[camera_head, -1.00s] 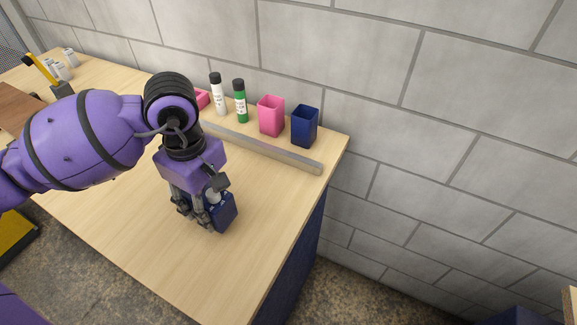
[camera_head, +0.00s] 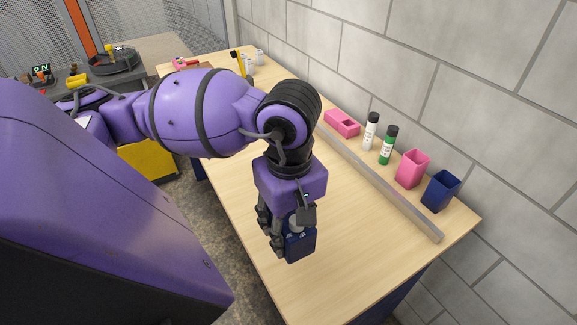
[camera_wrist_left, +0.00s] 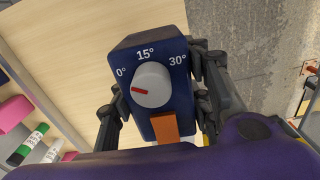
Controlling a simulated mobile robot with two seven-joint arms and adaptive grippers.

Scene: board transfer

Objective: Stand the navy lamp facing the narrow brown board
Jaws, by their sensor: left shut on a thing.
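The navy lamp (camera_head: 301,243) is a boxy navy body in my left gripper (camera_head: 284,238), over the near part of the wooden table. In the left wrist view the lamp (camera_wrist_left: 133,55) shows a grey dial with a red pointer, marks 0°, 15° and 30°, and an orange patch. The fingers of my left gripper (camera_wrist_left: 157,95) are shut on its sides. I cannot tell whether its base touches the table. A brown surface (camera_head: 207,66), perhaps the brown board, shows at the table's far end, partly hidden by my arm. My right gripper is not in view.
A grey rail (camera_head: 385,190) runs along the wooden table (camera_head: 350,270). Behind it stand a pink block (camera_head: 342,122), white (camera_head: 370,132) and green (camera_head: 388,146) bottles, a pink cup (camera_head: 412,168) and a navy cup (camera_head: 440,191). The near table top is clear.

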